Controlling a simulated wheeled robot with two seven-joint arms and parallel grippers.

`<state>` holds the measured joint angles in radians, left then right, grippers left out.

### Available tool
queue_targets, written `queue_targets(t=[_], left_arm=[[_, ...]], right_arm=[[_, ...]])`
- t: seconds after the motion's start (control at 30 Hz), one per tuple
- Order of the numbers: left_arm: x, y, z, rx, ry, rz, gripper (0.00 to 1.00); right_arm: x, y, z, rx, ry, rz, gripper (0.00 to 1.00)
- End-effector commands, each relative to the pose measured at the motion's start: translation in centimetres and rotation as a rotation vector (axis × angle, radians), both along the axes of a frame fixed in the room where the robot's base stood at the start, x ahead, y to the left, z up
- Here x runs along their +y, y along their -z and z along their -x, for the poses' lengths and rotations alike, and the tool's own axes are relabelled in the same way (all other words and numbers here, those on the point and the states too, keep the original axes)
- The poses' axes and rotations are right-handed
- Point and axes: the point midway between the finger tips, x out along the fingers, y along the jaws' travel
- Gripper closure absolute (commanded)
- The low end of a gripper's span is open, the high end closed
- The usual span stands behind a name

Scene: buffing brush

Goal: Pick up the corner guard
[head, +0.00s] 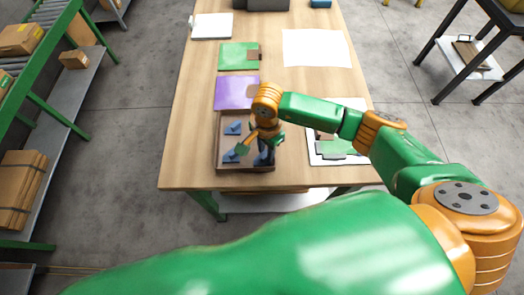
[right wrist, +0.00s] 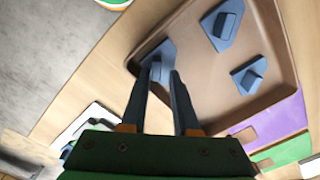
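Several blue corner guards lie in a shallow brown tray (head: 218,164) at the table's near left part. One corner guard (head: 232,127) is toward the tray's back and another (head: 229,155) is at its left front. My right gripper (head: 264,158) points down into the tray's right front. In the right wrist view its two dark fingers (right wrist: 162,75) stand on either side of the raised part of a corner guard (right wrist: 160,52). The fingertips hide part of it, so I cannot tell whether they grip it. Two other corner guards (right wrist: 222,25) (right wrist: 248,75) lie apart from the fingers. My left gripper is out of view.
A purple sheet (head: 234,93) and a green one (head: 232,56) lie behind the tray. A white board with green pieces (head: 338,150) lies to its right, under my arm. A white sheet (head: 316,48) lies farther back. The table's middle is mostly bare.

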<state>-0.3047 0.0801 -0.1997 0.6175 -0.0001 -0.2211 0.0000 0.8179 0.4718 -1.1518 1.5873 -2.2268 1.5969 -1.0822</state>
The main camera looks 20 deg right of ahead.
Motion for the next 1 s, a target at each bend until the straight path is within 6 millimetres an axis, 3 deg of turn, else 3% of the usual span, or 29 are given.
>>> queue_targets(t=[0.23, 0.33, 0.77, 0.87, 1.0], left_arm=[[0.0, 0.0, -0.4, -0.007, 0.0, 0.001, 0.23], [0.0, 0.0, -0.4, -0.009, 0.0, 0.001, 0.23], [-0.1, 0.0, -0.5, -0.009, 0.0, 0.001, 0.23], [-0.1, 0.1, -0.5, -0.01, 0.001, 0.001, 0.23], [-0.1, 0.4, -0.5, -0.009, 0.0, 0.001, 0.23]], right_arm=[[0.0, 0.4, 0.0, 0.0, 0.001, -0.001, 0.74], [0.0, 0.4, 0.0, -0.001, 0.001, -0.002, 1.0], [0.1, 0.2, 0.0, -0.002, 0.001, -0.003, 1.0], [0.1, -0.6, -0.1, -0.003, 0.001, -0.005, 1.0], [0.1, -3.1, 0.1, -0.006, -0.002, -0.004, 1.0]])
